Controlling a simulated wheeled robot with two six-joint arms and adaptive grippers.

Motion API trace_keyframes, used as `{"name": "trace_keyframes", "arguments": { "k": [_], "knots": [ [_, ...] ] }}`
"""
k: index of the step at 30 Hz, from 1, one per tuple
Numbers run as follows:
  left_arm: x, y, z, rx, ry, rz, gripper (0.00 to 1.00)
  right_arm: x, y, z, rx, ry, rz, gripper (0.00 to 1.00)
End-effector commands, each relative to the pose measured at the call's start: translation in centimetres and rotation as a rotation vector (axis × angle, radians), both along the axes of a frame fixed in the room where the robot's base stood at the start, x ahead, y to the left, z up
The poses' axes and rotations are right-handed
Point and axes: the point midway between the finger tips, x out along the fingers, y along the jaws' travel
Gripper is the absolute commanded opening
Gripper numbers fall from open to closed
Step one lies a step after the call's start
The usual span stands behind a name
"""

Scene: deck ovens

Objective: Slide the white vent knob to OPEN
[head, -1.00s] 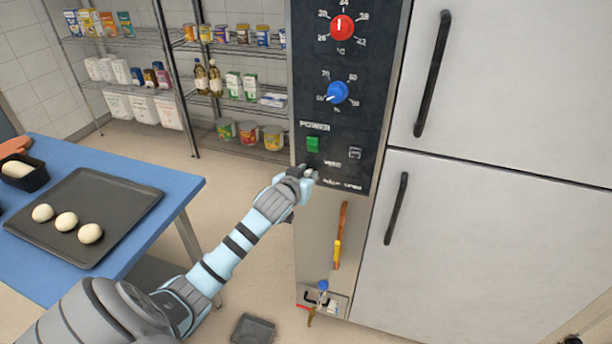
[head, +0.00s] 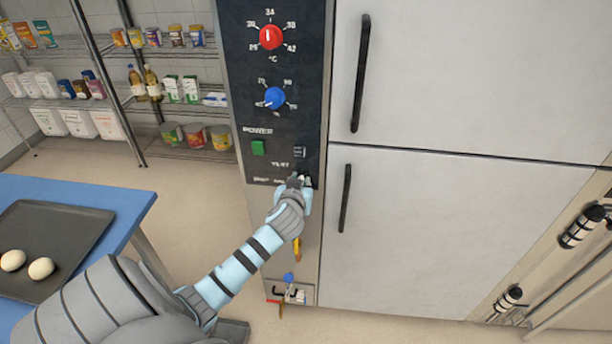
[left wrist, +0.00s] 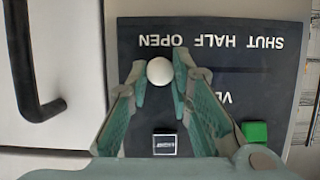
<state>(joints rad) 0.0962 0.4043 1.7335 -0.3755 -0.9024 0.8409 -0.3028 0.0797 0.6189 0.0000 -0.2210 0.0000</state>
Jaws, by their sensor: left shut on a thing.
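The white vent knob (left wrist: 159,71) is a round white ball in the left wrist view, where the picture is upside down. It stands in line with the OPEN word, at the end of the dark slot (left wrist: 245,70) away from SHUT. My left gripper (left wrist: 160,78) is shut on it, with a fingertip on either side. In the head view my left gripper (head: 300,181) is at the lower right of the black control panel (head: 275,60) and hides the knob. My right gripper is not in view.
Above the vent strip are a green power button (head: 258,147), a small dark switch (head: 299,152), a blue dial (head: 274,98) and a red dial (head: 271,37). A black door handle (head: 345,198) is close to the right. A blue table (head: 125,198) stands left.

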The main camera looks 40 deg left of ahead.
Motion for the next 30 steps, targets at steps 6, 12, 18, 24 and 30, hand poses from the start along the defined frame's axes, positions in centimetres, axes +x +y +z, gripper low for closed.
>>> {"name": "trace_keyframes", "arguments": {
  "k": [6, 12, 18, 24, 30],
  "knots": [
    [0.2, -0.2, 0.1, 0.0, -0.008, -0.006, 0.0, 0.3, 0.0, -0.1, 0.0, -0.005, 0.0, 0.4],
    [0.3, -0.3, 0.1, -0.001, -0.006, -0.007, 0.4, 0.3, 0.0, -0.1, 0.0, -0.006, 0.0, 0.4],
    [0.2, -0.2, 0.1, -0.001, -0.004, -0.006, 0.4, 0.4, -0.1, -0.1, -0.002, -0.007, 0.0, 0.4],
    [-1.6, -1.5, 0.9, -0.001, -0.004, -0.008, 0.4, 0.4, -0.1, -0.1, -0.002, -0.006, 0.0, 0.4],
    [-5.9, -4.3, 3.0, -0.003, -0.006, -0.008, 0.4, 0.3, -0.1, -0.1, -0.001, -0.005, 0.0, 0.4]
  ]
}}
